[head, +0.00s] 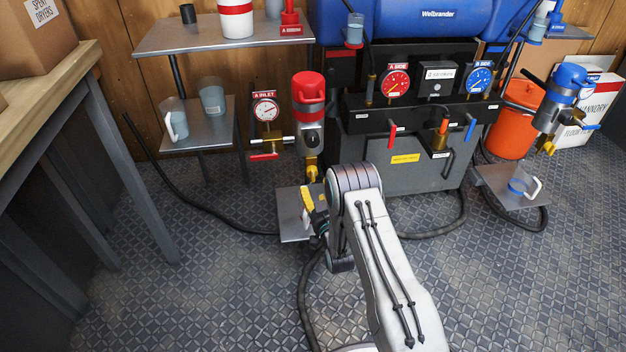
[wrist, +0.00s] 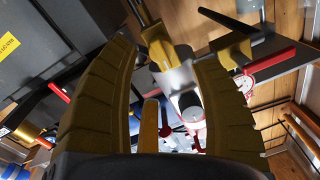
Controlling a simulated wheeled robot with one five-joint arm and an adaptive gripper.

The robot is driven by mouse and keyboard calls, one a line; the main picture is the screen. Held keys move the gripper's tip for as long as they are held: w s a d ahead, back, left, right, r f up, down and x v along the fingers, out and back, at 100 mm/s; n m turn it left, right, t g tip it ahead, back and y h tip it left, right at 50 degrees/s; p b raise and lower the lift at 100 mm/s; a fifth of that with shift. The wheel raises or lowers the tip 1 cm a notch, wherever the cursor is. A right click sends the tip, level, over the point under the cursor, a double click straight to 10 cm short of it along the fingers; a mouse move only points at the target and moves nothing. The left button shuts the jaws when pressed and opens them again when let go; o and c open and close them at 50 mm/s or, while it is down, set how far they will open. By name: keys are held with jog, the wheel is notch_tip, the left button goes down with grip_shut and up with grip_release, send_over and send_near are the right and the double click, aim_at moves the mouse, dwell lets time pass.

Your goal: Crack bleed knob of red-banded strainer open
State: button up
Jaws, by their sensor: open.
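The red-banded strainer (head: 309,115) hangs upright left of the machine, with a red cap, a red band and a grey body. Its yellow bleed fitting (head: 312,170) is at the bottom. My gripper (head: 311,203) is just below that fitting, partly hidden by my arm. In the wrist view my gripper (wrist: 165,52) is open, with one finger on each side of the yellow fitting (wrist: 160,48). I see no clear grip on it. The strainer's grey body (wrist: 183,82) shows beyond. Which yellow part is the turning knob is hard to tell.
A small metal stand (head: 291,226) is under the strainer. A red lever (head: 264,156) and a gauge (head: 265,110) are to its left. The grey machine (head: 400,160) is to its right. A black hose (head: 200,215) lies on the floor. A blue-banded strainer (head: 562,95) hangs far right.

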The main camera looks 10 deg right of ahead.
aim_at(314, 178)
jog(key=shift+w+f+b, duration=0.15)
jog(key=shift+w+b, duration=1.9)
jog(key=shift+b, duration=0.4)
jog(key=shift+w+r+b, duration=0.2)
jog(key=shift+w+b, duration=0.2)
jog(key=shift+w, duration=0.9)
jog(key=shift+c, duration=0.3)
